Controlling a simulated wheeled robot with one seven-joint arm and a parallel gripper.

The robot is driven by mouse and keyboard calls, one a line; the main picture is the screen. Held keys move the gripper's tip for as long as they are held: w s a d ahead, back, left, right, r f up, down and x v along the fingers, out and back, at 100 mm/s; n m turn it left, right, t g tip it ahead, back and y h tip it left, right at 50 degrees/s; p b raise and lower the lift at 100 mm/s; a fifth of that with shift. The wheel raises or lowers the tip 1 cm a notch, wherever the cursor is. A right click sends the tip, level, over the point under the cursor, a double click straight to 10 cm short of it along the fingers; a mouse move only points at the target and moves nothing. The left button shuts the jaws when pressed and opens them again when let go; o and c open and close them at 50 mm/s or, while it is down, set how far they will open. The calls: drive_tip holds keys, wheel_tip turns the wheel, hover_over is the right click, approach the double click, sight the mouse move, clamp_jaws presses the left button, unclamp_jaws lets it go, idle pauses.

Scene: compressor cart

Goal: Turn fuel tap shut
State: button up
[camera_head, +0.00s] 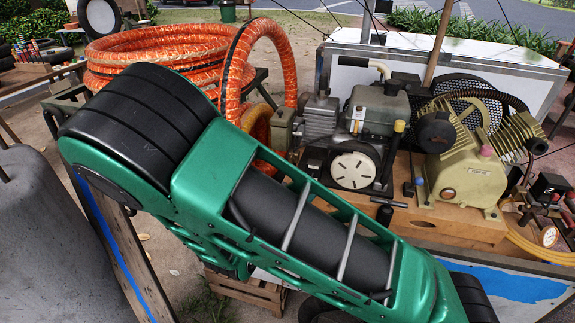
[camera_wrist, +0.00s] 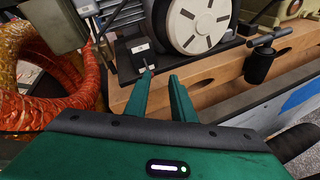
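My gripper (camera_wrist: 160,75) reaches toward the base of the engine in the wrist view. Its two green fingers are apart, with a gap between them and nothing seen held. A small dark block with a white label (camera_wrist: 140,48) and a short pale metal stub (camera_wrist: 149,67) sits just ahead of the left fingertip. It may be the fuel tap, but I cannot tell for sure, nor whether fingertip and stub touch. The engine (camera_head: 355,145) has a white round cover (camera_wrist: 199,20). In the head view my green arm hides my gripper and the area around it.
A wooden beam (camera_wrist: 215,85) runs along the cart below the engine. A black T-handled part (camera_wrist: 262,60) stands to the right. Orange hose (camera_wrist: 55,90) coils at left. The beige compressor (camera_head: 465,170) stands right of the engine. A grey-green box (camera_wrist: 50,22) hangs at upper left.

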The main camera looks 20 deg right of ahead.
sight(292, 161)
drive_tip(key=w+a+r+n+t, duration=0.2)
drive_tip(key=a+r+n+t, duration=0.1)
drive_tip(key=a+n+t, duration=0.4)
drive_tip(key=shift+g+y, duration=0.4)
drive_tip(key=shift+g, duration=0.3)
drive_tip(key=x, duration=1)
drive_tip(key=shift+w+a+r, duration=0.15)
drive_tip(key=shift+w+a, duration=0.1)
clamp_jaws()
